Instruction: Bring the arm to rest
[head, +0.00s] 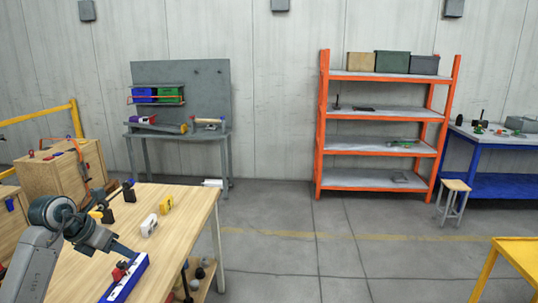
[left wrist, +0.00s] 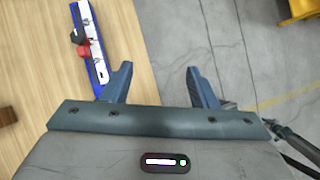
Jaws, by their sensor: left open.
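My left gripper (head: 124,249) is over the right part of the wooden table in the head view, with its arm coming in from the lower left. In the left wrist view its two fingers (left wrist: 161,82) are spread apart, with nothing between them. A long blue and white piece with a red and a black part on it (head: 124,281) lies on the table close to the gripper. It also shows in the left wrist view (left wrist: 97,67), just beyond and left of the left finger. My right gripper is in neither view.
The wooden table (head: 185,205) bears a white item (head: 149,225), a yellow item (head: 166,204) and dark-ended tools. A wooden box (head: 60,172) stands behind. An orange shelf (head: 380,132) and a grey bench (head: 178,133) line the wall. The middle floor is clear.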

